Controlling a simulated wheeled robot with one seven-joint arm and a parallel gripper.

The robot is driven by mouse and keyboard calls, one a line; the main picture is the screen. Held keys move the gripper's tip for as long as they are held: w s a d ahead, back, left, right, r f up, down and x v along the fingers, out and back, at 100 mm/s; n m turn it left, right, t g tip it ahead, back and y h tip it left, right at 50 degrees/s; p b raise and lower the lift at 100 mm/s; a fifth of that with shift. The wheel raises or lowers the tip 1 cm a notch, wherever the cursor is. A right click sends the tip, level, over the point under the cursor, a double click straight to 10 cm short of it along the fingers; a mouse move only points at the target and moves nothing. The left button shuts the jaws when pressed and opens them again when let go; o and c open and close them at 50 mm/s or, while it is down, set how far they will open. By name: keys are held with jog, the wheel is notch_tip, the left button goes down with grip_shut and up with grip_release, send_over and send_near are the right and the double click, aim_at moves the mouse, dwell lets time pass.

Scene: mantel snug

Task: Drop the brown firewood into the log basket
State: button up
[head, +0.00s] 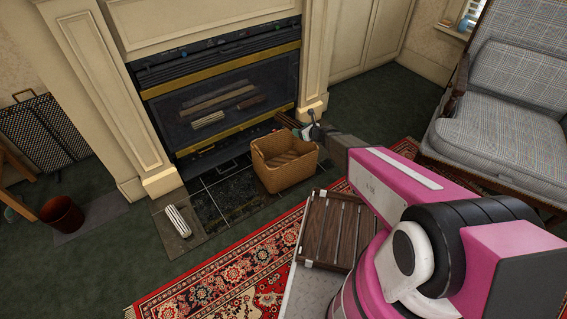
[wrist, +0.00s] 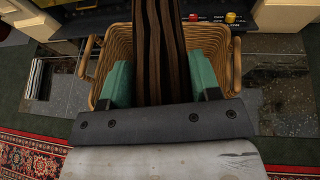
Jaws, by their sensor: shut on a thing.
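The brown firewood (wrist: 160,45) is a dark, ridged piece standing between my gripper's teal fingers in the wrist view. My gripper (wrist: 161,80) is shut on it. In the head view my gripper (head: 302,133) is at the back right rim of the log basket, and the firewood (head: 286,121) shows as a small brown end beyond it. The log basket (head: 287,178) is tan wicker, open-topped, and stands on the hearth. In the wrist view the basket (wrist: 103,60) lies behind and below the firewood, which hides its middle. I cannot tell whether they touch.
The fireplace (head: 225,90) stands behind the basket. A pale log (head: 177,221) lies on the hearth to the left. A grey armchair (head: 505,140) stands at right.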

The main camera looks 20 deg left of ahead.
jog(key=shift+s+a+f, duration=0.15)
jog(key=shift+a+f, duration=0.3)
jog(key=shift+f, duration=0.2)
jog(key=shift+s+a+f, duration=0.15)
jog(key=shift+a+f, duration=0.25)
jog(key=shift+f, duration=3.1)
jog(key=o, duration=1.2)
jog(key=shift+d, duration=0.1)
jog(key=v, duration=1)
jog(key=shift+s+d+r, duration=0.2)
jog(key=shift+d, duration=0.1)
